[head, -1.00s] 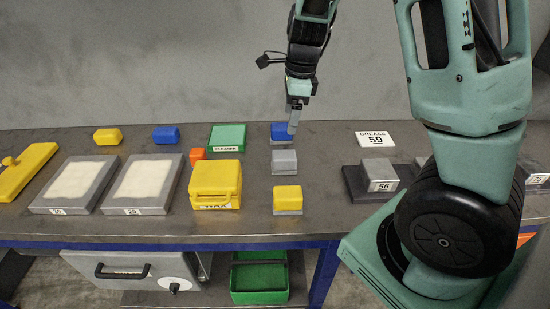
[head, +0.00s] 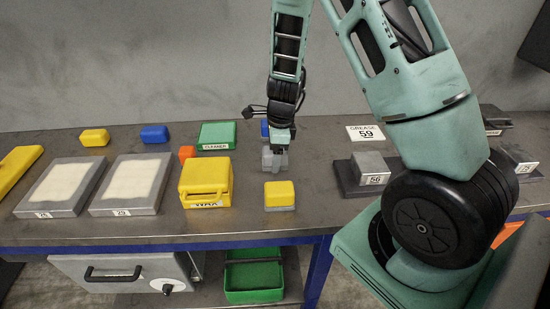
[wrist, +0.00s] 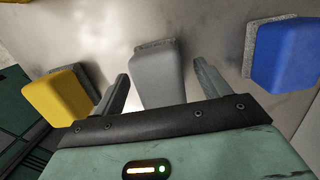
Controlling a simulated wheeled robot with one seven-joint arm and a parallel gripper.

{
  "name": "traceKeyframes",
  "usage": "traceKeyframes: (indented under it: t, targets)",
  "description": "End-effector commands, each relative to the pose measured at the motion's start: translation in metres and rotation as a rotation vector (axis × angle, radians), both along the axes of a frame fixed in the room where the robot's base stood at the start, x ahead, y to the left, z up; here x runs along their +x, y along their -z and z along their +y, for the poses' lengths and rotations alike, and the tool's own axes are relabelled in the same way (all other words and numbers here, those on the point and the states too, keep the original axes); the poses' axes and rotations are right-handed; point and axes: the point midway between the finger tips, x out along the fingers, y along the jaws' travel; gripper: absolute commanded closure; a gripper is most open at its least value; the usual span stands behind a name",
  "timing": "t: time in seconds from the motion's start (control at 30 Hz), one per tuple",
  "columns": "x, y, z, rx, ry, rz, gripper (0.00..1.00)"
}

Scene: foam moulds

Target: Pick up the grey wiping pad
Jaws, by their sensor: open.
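The grey wiping pad (wrist: 157,80) lies on the bench, seen in the wrist view between the two fingers of my gripper (wrist: 162,71). The fingers are open, one on each side of the pad, with a visible gap to it on both sides. In the head view my gripper (head: 275,152) points down over the grey pad (head: 275,164) and partly hides it. I cannot tell how far the fingertips are above the bench.
A yellow pad (head: 280,194) lies in front of the grey one, and a blue pad (wrist: 287,56) behind it. A yellow wax box (head: 206,184) stands to the left, with a green cleaner box (head: 217,134) further back. A grey block (head: 371,168) marked 56 stands to the right.

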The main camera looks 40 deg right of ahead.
Motion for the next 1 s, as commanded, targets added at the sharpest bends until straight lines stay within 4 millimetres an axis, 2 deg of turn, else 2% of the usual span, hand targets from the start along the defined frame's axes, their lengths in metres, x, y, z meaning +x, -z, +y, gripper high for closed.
traceKeyframes:
  t: [0.1,0.33,0.5,0.53,0.83,1.0]
  targets:
    - [0.000,0.009,0.001,0.000,0.001,0.000,0.25]
    - [0.001,0.010,0.001,-0.001,0.000,-0.001,0.25]
    - [0.001,0.010,0.001,-0.001,0.000,-0.001,0.72]
    - [0.001,0.009,0.001,-0.001,0.000,-0.001,0.74]
    - [0.001,0.006,0.001,0.000,-0.001,-0.002,0.74]
    - [0.002,-0.018,0.002,-0.001,-0.002,-0.006,0.74]
